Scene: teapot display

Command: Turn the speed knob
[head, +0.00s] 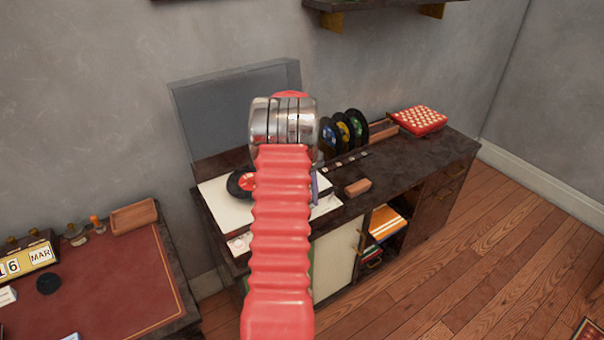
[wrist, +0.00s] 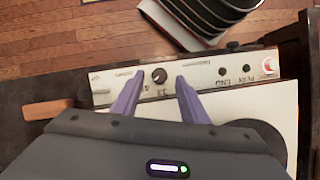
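In the wrist view, a small dark round knob (wrist: 159,75) with a pale mark sits on the cream front strip of the record player (wrist: 215,97). My gripper (wrist: 160,82) has two purple fingers, which are open and apart, one on each side of the knob in the picture. Gaps show between the knob and both fingers; their height above the panel is hard to tell. In the head view the cream record player (head: 216,200) stands on the dark cabinet, its lid (head: 235,105) raised. My red arm covers its middle and hides the knob.
Two dark buttons (wrist: 234,72) and a round red-and-white badge (wrist: 269,65) lie right of the knob. A brown block (head: 357,187) rests on the cabinet beside the player. Upright records (head: 345,130) and a red patterned box (head: 419,120) stand farther right.

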